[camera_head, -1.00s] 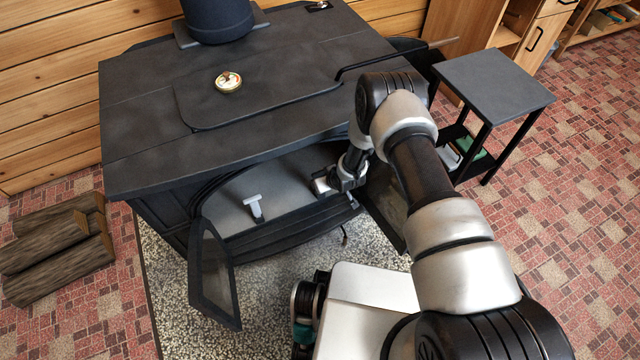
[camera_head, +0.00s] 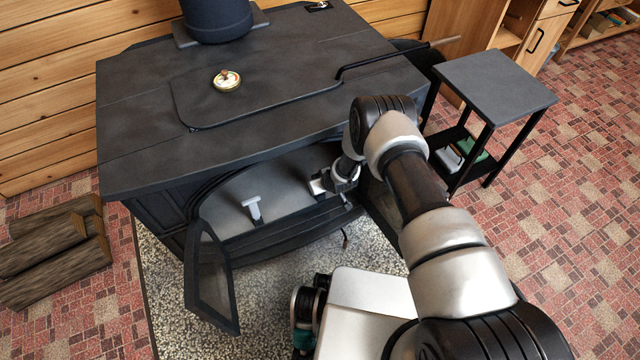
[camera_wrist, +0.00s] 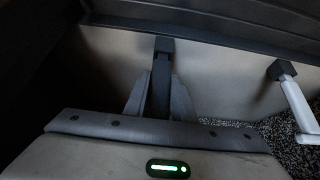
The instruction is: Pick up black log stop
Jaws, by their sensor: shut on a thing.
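The black log stop (camera_wrist: 161,75) shows in the wrist view as a dark upright bar with a square head. My gripper (camera_wrist: 160,98) is shut on it, with one grey finger on each side of its stem. In the head view my gripper (camera_head: 323,184) is inside the open front of the black stove (camera_head: 150,170), at the right part of the opening. My wrist and the stove top hide most of the held log stop there. I cannot tell whether it still touches the stove.
A second log stop (camera_head: 252,207), pale in the stem, stands in the stove to the left. The left glass door (camera_head: 212,280) hangs open; the right door is partly behind my arm. Logs (camera_head: 55,255) lie on the floor at left. A small side table (camera_head: 495,80) stands at right.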

